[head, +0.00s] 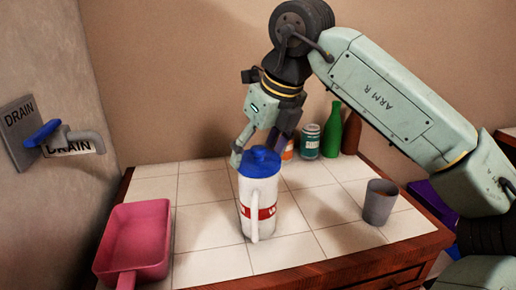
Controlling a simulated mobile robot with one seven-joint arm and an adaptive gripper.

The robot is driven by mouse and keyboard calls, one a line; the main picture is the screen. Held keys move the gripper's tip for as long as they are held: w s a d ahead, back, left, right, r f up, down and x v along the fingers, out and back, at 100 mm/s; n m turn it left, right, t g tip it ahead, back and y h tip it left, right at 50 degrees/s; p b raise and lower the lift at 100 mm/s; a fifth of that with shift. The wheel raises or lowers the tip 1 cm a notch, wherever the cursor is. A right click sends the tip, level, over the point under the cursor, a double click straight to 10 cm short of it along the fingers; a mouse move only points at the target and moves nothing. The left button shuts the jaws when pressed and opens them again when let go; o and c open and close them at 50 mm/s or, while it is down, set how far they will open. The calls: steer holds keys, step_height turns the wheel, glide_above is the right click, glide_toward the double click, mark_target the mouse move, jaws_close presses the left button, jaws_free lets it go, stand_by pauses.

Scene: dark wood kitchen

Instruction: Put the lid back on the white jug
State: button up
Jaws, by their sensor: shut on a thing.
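The white jug (261,199) stands upright on the tiled counter, with a red band around its body and its handle facing me. The blue lid (261,161) is at the jug's top, over its mouth. I cannot tell whether it is fully seated. My gripper (258,150) comes down from above and behind the jug and is shut on the blue lid. One finger shows at the lid's left side; the other is partly hidden behind the lid.
A pink dustpan-like container (135,240) lies at the left. A grey cup (379,202) stands at the right. Behind are a teal can (310,142), a green bottle (332,130), a brown bottle (352,133) and an orange item (288,150). The tiles between jug and cup are clear.

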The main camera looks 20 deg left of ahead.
steer(key=shift+f, duration=0.15)
stand_by(0.8)
steer(key=o, duration=1)
steer(key=shift+o, duration=0.5)
steer(key=shift+r+p, duration=2.85)
steer(key=shift+r, duration=0.7)
jaws_close()
